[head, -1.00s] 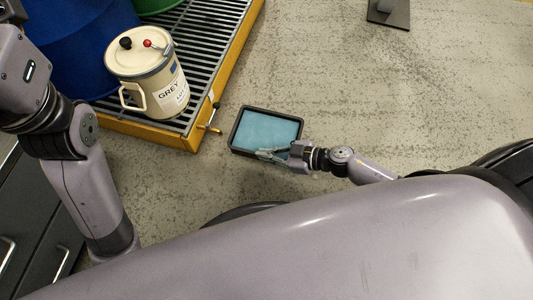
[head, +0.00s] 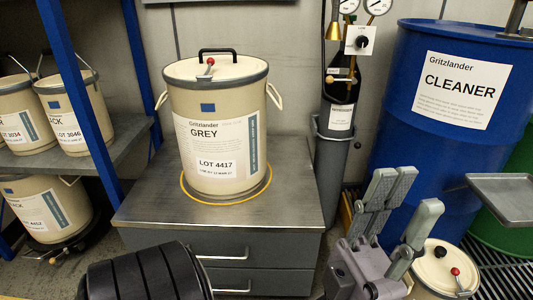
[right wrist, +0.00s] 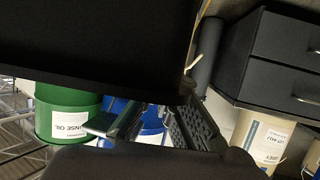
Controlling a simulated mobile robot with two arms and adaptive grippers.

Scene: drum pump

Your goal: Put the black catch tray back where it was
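The black catch tray (right wrist: 95,40) is a large dark flat shape with a straight edge and a corner, filling the top of the right wrist view.
A GREY pail (head: 215,135) stands on the cabinet top (head: 295,185) inside a yellow ring. A grey metal plate (head: 505,197) juts in at right. Pails fill the left shelf (head: 30,160). A dark cylinder (head: 335,140) stands behind the cabinet.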

